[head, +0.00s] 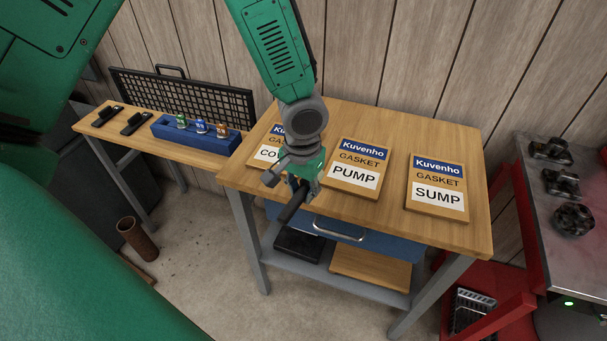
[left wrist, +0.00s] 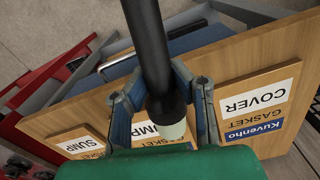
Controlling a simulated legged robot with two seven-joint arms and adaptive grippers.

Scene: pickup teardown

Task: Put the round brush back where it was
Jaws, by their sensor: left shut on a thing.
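My left gripper (head: 293,190) is shut on a dark rod-shaped thing, which I take to be the round brush (head: 291,207). It holds it tilted, above the front edge of the wooden bench (head: 390,217), near the COVER and PUMP boards. In the left wrist view, the brush (left wrist: 150,42) is a black shaft with a pale end, between the fingers of the left gripper (left wrist: 159,72). Its far end runs out of the picture, so bristles do not show. My right gripper is not in view.
Gasket boards COVER (head: 266,153), PUMP (head: 357,170) and SUMP (head: 437,188) lie on the bench. A blue drawer (head: 378,243) is below. A blue block (head: 172,130) with small bottles stands on the left shelf. A brown cylinder (head: 137,240) stands on the floor.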

